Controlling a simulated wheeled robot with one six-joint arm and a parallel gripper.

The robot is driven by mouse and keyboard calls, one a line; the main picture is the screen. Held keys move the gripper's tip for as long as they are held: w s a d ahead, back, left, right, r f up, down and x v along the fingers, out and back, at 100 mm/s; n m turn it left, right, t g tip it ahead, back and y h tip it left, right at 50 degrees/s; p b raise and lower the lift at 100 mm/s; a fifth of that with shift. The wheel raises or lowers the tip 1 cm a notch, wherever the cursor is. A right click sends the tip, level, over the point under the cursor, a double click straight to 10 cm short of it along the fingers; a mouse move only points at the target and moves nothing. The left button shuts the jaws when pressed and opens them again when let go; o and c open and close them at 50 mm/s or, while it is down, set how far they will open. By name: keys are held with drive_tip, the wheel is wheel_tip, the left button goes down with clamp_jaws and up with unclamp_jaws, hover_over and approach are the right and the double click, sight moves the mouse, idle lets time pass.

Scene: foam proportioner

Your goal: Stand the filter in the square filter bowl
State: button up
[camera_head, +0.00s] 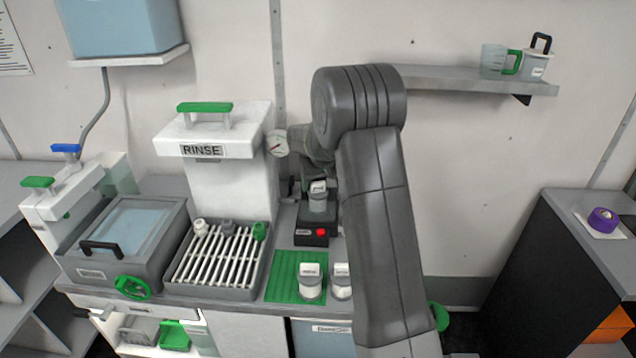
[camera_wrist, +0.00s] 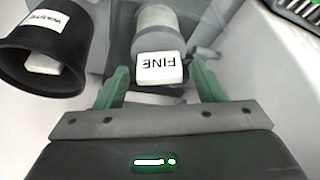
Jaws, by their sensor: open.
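A white block labelled FINE (camera_wrist: 160,68), apparently the filter's tab, shows upside down on a grey-white cylinder (camera_wrist: 158,28) in the wrist view. My gripper (camera_wrist: 160,85) is open, with one green finger on each side just short of the block. Contact is not visible. In the head view my arm hides most of the gripper. A small labelled jar (camera_head: 318,198) stands by the black device beside my wrist; I cannot tell if it is the same piece. A square grey box (camera_head: 125,240) with a clear lid is at left; I cannot tell if it is the filter bowl.
A black cup labelled WASTE (camera_wrist: 45,50) stands close to the left finger. The black device has a red button (camera_head: 321,232). A slatted rack (camera_head: 215,262) lies below the RINSE unit (camera_head: 220,175). Two labelled jars (camera_head: 311,283) stand at the green mat (camera_head: 283,275).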

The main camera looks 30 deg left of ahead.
drive_tip(key=b+v, duration=0.2)
drive_tip(key=v, duration=1)
drive_tip(key=p+x, duration=0.2)
drive_tip(key=x, duration=1)
drive_tip(key=shift+f, duration=0.15)
